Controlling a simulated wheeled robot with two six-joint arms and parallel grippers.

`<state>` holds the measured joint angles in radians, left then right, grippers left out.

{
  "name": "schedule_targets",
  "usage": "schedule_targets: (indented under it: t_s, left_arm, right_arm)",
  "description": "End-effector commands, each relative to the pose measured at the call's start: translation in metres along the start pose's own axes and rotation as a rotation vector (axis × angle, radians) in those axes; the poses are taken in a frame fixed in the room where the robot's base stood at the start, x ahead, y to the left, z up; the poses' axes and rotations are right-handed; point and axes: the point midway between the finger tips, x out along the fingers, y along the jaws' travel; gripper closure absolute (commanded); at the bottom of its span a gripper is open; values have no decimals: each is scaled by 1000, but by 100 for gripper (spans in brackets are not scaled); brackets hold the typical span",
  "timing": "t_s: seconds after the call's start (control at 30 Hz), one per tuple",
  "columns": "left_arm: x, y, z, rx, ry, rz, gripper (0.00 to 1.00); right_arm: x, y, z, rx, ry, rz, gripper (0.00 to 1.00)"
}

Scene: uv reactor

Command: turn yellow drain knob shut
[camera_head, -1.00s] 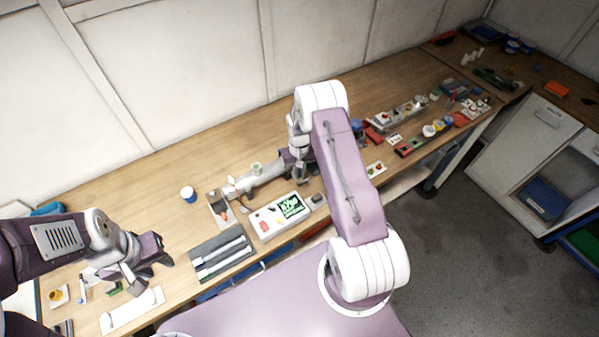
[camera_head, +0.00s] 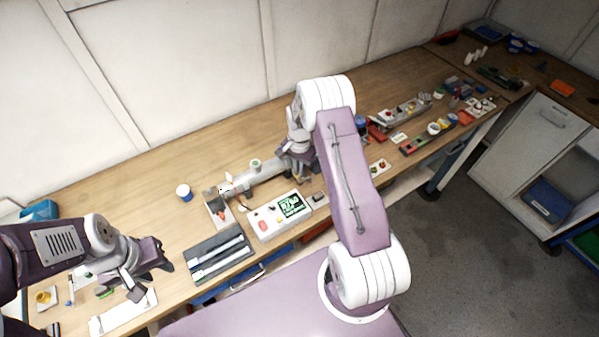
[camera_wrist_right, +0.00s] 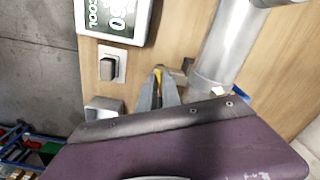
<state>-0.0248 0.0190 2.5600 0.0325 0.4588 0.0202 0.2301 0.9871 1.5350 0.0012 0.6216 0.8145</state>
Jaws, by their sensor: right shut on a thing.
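The yellow drain knob (camera_wrist_right: 158,74) shows as a thin yellow strip between the fingertips of my right gripper (camera_wrist_right: 159,83) in the right wrist view. That gripper is shut on it and hides most of it, so its angle cannot be told. The knob sits beside the end of the grey reactor tube (camera_wrist_right: 222,50), which lies along the bench in the head view (camera_head: 250,178). In the head view my right gripper is at the tube's right end, partly hidden by my arm. My left gripper (camera_head: 152,277) is open and empty over the bench's left part.
A white control box (camera_head: 265,226) with a green screen stands in front of the tube. A black switch on a white plate (camera_wrist_right: 118,55) is beside it. A dark tray (camera_head: 222,254) and a blue-white cup (camera_head: 183,190) are further left. Several small parts crowd the bench's right.

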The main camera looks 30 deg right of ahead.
Motion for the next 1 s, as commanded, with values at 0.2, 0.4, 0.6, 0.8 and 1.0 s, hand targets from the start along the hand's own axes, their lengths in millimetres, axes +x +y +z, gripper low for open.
schedule_targets:
  t_s: [0.2,0.4,0.6,0.8,1.0]
  left_arm:
    - [8,0,1,0,0,0,64]
    - [12,0,1,0,0,0,64]
    - [14,0,2,0,0,0,64]
    - [15,0,2,0,0,0,64]
    - [15,0,2,0,0,0,64]
  right_arm:
    - [-1,-2,-4,181,11,-10,100]
    - [-2,-2,-5,315,11,-11,100]
    - [-2,-2,-5,403,11,-12,100]
    - [-3,-2,-5,450,10,-12,100]
    - [-3,-2,-5,463,10,-11,100]
